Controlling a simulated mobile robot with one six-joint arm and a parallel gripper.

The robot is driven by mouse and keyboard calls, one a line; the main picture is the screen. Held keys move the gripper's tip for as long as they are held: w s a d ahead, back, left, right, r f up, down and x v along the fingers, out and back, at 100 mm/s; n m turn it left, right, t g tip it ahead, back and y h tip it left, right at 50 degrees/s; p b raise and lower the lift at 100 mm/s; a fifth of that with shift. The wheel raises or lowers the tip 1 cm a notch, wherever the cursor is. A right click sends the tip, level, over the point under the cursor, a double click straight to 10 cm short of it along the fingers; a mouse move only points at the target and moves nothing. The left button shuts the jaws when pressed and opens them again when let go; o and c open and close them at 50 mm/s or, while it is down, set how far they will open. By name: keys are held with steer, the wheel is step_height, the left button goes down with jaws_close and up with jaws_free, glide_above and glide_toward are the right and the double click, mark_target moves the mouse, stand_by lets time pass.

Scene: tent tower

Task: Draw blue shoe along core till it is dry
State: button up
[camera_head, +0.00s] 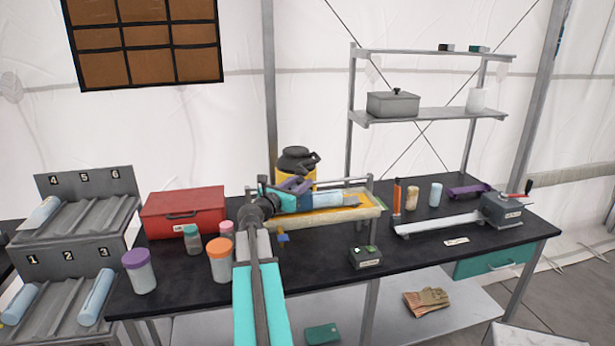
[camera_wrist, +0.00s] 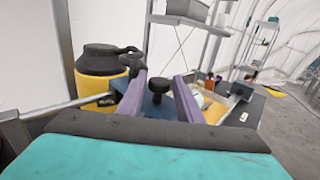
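The light-blue core (camera_head: 328,200) lies in a yellow-lined tray (camera_head: 345,213) on the black bench, behind my arm. My gripper (camera_head: 295,185) is over the left end of the tray. In the wrist view its two purple fingers (camera_wrist: 162,76) stand apart. Between them, in the picture, is the black knob of the blue shoe (camera_wrist: 155,106). Gaps show beside the knob, and I see no clear finger contact. The shoe's underside and its contact with the core are hidden. In the head view my gripper mostly covers the shoe.
A yellow-and-black canister (camera_head: 297,163) stands close behind the tray. A rail runs along the tray's back. A red box (camera_head: 184,212) and several lidded jars are on the left. An orange-handled tool (camera_head: 397,196) and a small dark box (camera_head: 366,257) are on the right.

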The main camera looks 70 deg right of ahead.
steer(key=shift+s+d+p, duration=0.25)
steer(key=shift+d+p, duration=0.05)
steer(key=shift+d, duration=1)
steer(key=shift+s+d+p, duration=0.2)
steer(key=shift+d+p, duration=0.1)
steer(key=shift+d, duration=0.95)
steer(key=shift+c, duration=0.4)
jaws_close()
